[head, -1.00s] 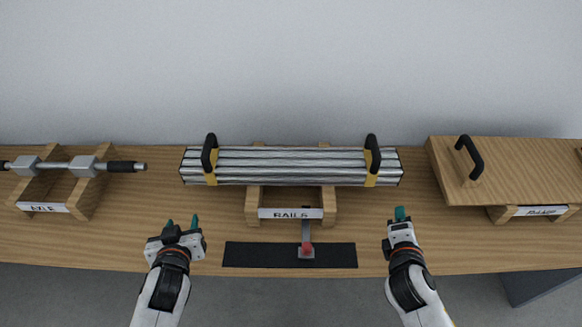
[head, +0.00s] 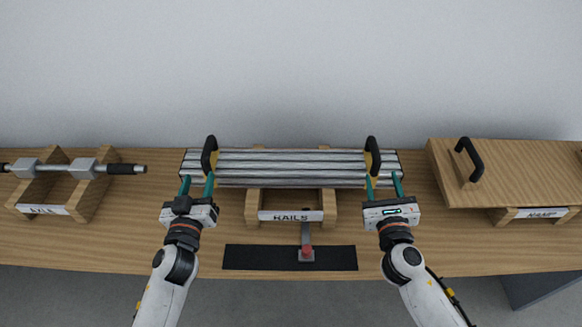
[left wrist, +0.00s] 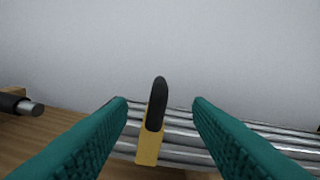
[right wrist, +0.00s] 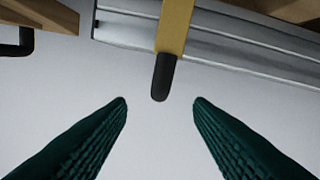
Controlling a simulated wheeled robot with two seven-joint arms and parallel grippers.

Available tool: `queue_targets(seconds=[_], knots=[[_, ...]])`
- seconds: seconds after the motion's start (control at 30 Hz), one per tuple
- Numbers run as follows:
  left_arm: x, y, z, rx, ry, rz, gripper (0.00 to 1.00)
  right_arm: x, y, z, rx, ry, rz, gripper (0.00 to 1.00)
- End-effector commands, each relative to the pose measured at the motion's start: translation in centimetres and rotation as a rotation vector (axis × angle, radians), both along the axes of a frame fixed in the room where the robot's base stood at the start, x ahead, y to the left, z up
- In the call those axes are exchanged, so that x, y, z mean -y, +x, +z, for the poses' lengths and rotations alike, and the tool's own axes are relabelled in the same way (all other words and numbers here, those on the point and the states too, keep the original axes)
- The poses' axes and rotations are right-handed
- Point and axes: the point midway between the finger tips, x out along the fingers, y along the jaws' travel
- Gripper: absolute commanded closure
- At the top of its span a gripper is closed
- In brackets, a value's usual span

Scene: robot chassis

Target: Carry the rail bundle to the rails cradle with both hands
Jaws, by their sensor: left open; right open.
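The rail bundle (head: 290,168) is a stack of silver rails with yellow straps and two black handles. It rests on the wooden cradle labelled RAILS (head: 252,208). My left gripper (head: 197,183) is open just in front of the bundle's left handle (head: 209,156); in the left wrist view this handle (left wrist: 156,105) stands between the two teal fingers, apart from both. My right gripper (head: 384,182) is open in front of the right handle (head: 372,154); in the right wrist view this handle (right wrist: 163,78) lies beyond and between the fingertips, touching neither.
A wooden cradle (head: 87,190) with a metal axle (head: 60,168) stands at the left. A wooden panel with a black handle (head: 515,170) lies on a cradle at the right. A black strip (head: 270,257) with a red-tipped lever (head: 306,250) lies at the front. A wall stands behind.

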Motion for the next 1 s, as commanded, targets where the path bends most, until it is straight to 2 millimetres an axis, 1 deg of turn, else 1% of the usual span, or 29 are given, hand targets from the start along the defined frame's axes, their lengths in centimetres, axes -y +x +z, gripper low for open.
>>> queue_targets(seconds=[0.03,0.3,0.5,0.7,1.0], knots=[[0.0,0.9,0.1,0.003,0.003,0.000,0.54,0.0,0.9,0.1,0.003,0.001,0.000,0.53],[0.0,6.1,0.2,0.002,0.004,0.000,0.54,0.1,6.1,0.2,0.002,0.003,-0.002,0.53],[0.1,9.1,0.1,0.001,0.003,0.001,0.54,0.1,9.1,0.1,0.001,0.002,-0.002,0.53],[0.1,10.5,0.0,0.000,0.002,0.001,0.54,0.1,10.5,0.1,0.001,0.003,-0.001,0.53],[0.1,10.6,0.0,0.000,0.001,0.001,0.54,0.2,10.6,0.1,0.000,0.003,0.000,0.53]])
